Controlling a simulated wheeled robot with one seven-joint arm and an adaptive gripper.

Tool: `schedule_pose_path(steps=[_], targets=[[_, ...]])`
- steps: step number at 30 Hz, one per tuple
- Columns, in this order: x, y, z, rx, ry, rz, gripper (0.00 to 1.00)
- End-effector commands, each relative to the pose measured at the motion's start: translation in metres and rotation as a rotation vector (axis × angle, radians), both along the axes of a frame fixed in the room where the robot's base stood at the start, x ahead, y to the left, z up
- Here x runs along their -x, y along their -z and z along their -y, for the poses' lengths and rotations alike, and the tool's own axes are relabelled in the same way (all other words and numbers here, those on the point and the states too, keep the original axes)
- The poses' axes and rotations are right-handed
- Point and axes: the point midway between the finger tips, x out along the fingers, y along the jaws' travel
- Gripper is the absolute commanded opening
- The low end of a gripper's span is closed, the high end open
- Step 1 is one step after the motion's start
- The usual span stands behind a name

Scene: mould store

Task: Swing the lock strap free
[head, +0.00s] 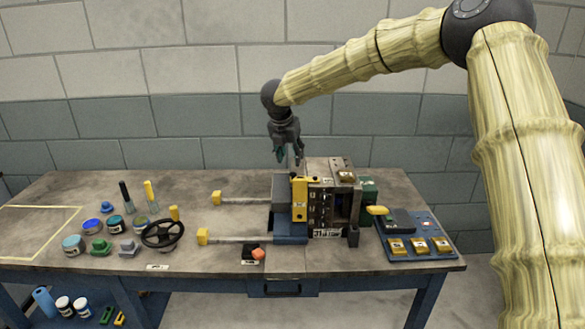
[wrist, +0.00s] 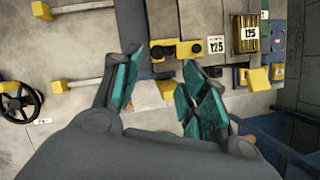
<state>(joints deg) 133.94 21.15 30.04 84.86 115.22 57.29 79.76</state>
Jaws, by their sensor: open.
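The lock strap looks like the yellow bar (head: 299,200) on the front of the mould block, spanning the seam between its grey left part and its darker right part. In the wrist view a yellow strap (wrist: 190,50) with dark round spots lies beyond the fingertips. The mould block (head: 333,200) stands on the bench with a numbered plate low on its front. My gripper (head: 289,157) hangs above the mould's left part, pointing down, apart from the strap. In the wrist view its teal-padded fingers (wrist: 163,72) are spread with nothing between them.
Two rods with yellow ends (head: 203,236) reach left from the mould. A black handwheel (head: 162,233), jars and tools stand at the left of the workbench (head: 110,190). A blue tray (head: 420,240) with brass blocks lies right. An orange-and-black item (head: 254,254) lies in front.

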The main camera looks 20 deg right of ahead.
Motion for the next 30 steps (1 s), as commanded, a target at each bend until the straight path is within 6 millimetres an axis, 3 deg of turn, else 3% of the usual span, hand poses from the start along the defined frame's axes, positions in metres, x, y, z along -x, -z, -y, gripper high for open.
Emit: schedule_pose_path(steps=[3,12,26,27,30], targets=[[-0.006,0.022,0.004,0.002,-0.002,-0.007,0.43],[-0.019,0.058,0.015,0.002,0.0,-0.006,0.43],[-0.022,0.069,0.017,0.002,-0.002,-0.004,0.43],[-0.022,0.069,0.017,0.002,-0.002,-0.004,0.41],[-0.022,0.069,0.017,0.002,-0.002,-0.004,0.23]])
